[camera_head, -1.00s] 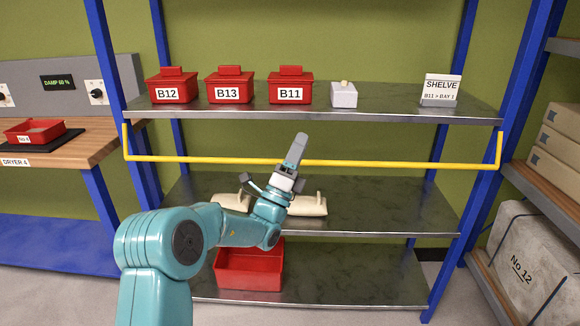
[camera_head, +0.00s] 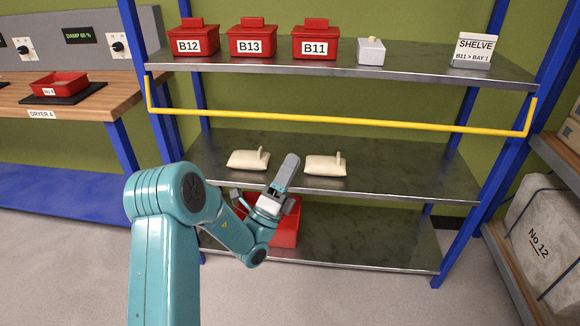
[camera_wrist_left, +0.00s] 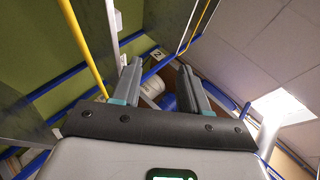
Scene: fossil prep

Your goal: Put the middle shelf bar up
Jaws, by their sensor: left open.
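The yellow bar (camera_head: 340,121) runs across the front of the rack, between the top shelf and the middle shelf (camera_head: 400,178). Its two ends bend up to the blue posts, so its long part hangs below those ends. My left gripper (camera_head: 286,173) is in front of the middle shelf's front edge, below the bar and apart from it in the picture. In the left wrist view the gripper (camera_wrist_left: 160,85) has its two fingers spread with nothing between them. A yellow rail (camera_wrist_left: 83,45) passes left of the fingers there. My right gripper is not in view.
Two cream bags (camera_head: 248,159) (camera_head: 325,166) lie on the middle shelf. A red bin (camera_head: 286,228) on the bottom shelf is partly hidden by my arm. The middle shelf's right side is clear.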

